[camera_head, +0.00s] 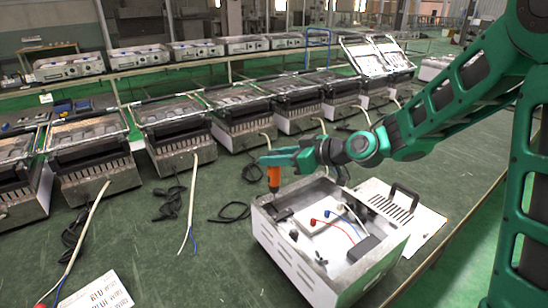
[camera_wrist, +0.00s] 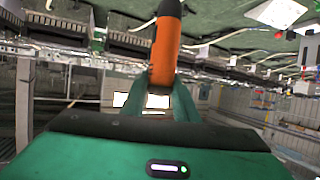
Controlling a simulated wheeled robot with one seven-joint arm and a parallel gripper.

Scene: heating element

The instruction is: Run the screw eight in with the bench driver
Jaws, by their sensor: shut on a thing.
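My gripper (camera_head: 274,161) is shut on the orange bench driver (camera_head: 273,178), which it holds upright with the bit pointing down. The driver also shows between my fingers in the wrist view (camera_wrist: 165,50). The driver's tip is over the back left corner of the open white metal housing (camera_head: 290,262); whether it touches a screw there I cannot tell. Inside the housing are red and blue wires and dark blocks. Screw eight is too small or hidden to make out.
A vented cover with a black handle (camera_head: 404,200) lies right of the housing. A row of heater units (camera_head: 175,130) with loose cables lines the back of the green bench. A printed sheet (camera_head: 97,291) lies at front left.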

